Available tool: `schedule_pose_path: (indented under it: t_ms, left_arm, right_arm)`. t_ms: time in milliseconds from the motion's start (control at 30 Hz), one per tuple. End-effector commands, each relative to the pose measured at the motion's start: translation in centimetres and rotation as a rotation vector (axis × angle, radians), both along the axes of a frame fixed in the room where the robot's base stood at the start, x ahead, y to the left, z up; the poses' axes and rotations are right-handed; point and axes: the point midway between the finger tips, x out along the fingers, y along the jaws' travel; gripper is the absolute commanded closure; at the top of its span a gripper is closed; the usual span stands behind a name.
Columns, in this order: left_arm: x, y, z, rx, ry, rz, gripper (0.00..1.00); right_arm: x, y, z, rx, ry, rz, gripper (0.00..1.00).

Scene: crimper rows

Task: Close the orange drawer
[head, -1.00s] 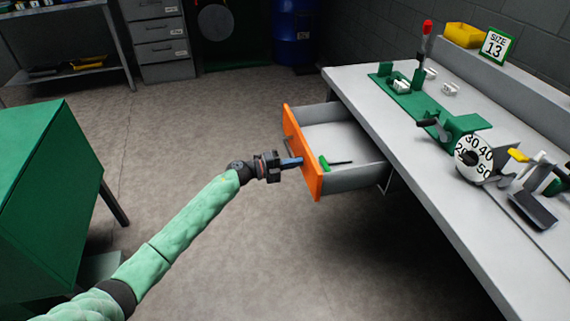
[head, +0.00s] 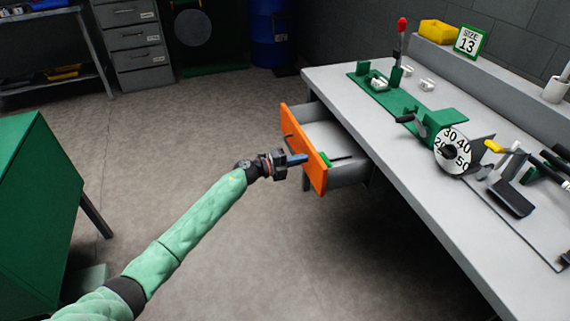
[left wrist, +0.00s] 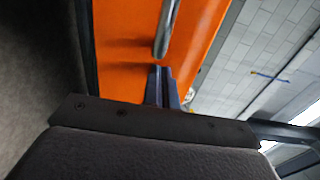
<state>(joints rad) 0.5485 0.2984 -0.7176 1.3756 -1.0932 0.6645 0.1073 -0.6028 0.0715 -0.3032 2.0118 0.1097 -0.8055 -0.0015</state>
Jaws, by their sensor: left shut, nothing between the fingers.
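The orange drawer (head: 311,168) sticks partway out from under the workbench. Its orange front faces left, and its grey interior holds a green-handled tool (head: 325,159). My left gripper (head: 303,159) is shut and empty, its blue fingertips at the outer face of the front. In the left wrist view the shut fingers (left wrist: 162,88) point at the orange front (left wrist: 120,50), just below a metal handle bar (left wrist: 166,28). I cannot tell whether the fingertips touch it. My right gripper does not show.
The workbench (head: 405,185) carries a green fixture, a white dial (head: 453,150), hand tools and a yellow bin (head: 438,32). A green cabinet (head: 35,190) stands at the left. The floor between the cabinet and the bench is clear.

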Motion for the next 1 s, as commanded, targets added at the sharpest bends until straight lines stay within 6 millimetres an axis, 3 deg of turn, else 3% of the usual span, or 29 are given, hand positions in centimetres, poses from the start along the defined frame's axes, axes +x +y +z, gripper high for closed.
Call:
schedule_pose_path:
  t_ms: [133,200,500,667,1000]
  left_arm:
    - [1.3,-4.2,0.0,-0.002,-0.001,-0.002,1.0]
    - [1.9,-6.0,0.0,-0.002,-0.002,-0.002,1.0]
    - [4.0,-12.4,-0.1,-0.001,0.0,-0.001,1.0]
    - [4.7,-14.5,0.0,-0.002,-0.002,0.0,1.0]
    - [5.3,-16.2,0.1,-0.002,-0.002,0.001,1.0]
  right_arm:
    - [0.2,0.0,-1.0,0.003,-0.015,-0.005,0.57]
    - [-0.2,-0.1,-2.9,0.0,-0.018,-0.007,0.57]
    - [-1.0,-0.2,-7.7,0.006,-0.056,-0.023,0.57]
    - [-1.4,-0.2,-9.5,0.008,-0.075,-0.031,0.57]
    - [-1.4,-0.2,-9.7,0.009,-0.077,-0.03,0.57]
